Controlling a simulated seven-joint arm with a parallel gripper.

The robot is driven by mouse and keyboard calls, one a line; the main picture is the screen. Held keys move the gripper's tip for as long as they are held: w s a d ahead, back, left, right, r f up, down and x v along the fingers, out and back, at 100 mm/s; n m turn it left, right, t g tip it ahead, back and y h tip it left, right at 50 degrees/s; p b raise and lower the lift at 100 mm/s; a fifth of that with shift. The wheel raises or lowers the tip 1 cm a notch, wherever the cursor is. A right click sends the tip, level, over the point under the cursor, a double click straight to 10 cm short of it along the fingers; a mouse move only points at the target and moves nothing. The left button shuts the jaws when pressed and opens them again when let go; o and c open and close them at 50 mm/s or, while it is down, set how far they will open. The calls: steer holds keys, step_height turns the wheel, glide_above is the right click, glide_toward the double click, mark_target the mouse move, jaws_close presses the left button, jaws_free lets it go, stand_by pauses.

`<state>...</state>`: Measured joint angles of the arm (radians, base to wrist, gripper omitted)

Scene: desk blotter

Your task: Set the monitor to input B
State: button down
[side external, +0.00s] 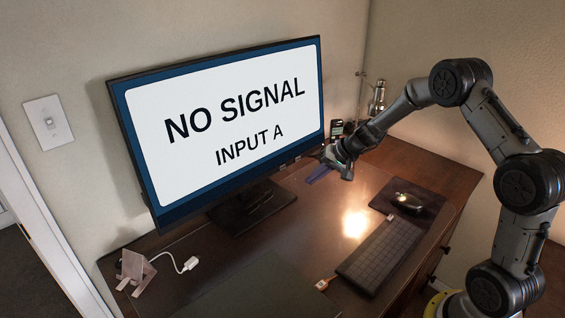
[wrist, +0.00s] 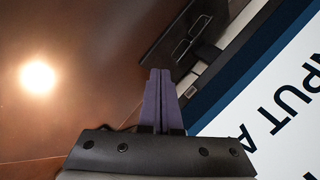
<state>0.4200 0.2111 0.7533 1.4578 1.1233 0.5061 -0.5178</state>
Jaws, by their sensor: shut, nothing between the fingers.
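The monitor (side external: 229,125) stands on the desk, and its screen reads "NO SIGNAL, INPUT A". In the wrist view its screen (wrist: 285,95) fills the right side, with part of "INPUT A" visible. My gripper (side external: 312,179) is in front of the monitor's lower right corner, a little below the bottom bezel. Its purple fingers are shut and empty. In the wrist view the gripper (wrist: 160,71) points toward the monitor's stand base (wrist: 172,42), beside the bezel. I cannot tell whether the fingertips touch anything. No input button can be made out clearly.
A keyboard (side external: 381,255) and a mouse (side external: 408,201) on a dark pad lie at the front right. A small phone-like device (side external: 336,130) and a lamp (side external: 377,98) stand behind my gripper. A white cable plug (side external: 190,263) and a small stand (side external: 137,268) are at left.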

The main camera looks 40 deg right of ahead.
mark_target(283, 167)
steer(key=shift+s+a+r+m+t+y, duration=0.15)
steer(key=shift+s+r+m+t+y, duration=0.35)
steer(key=shift+m, duration=0.3)
steer(key=shift+w, duration=0.1)
steer(key=w+f, duration=0.1)
steer(key=w, duration=0.7)
steer(key=shift+w, duration=0.3)
steer(key=shift+w+f, duration=0.1)
stand_by(1.6)
steer(key=shift+w, duration=0.3)
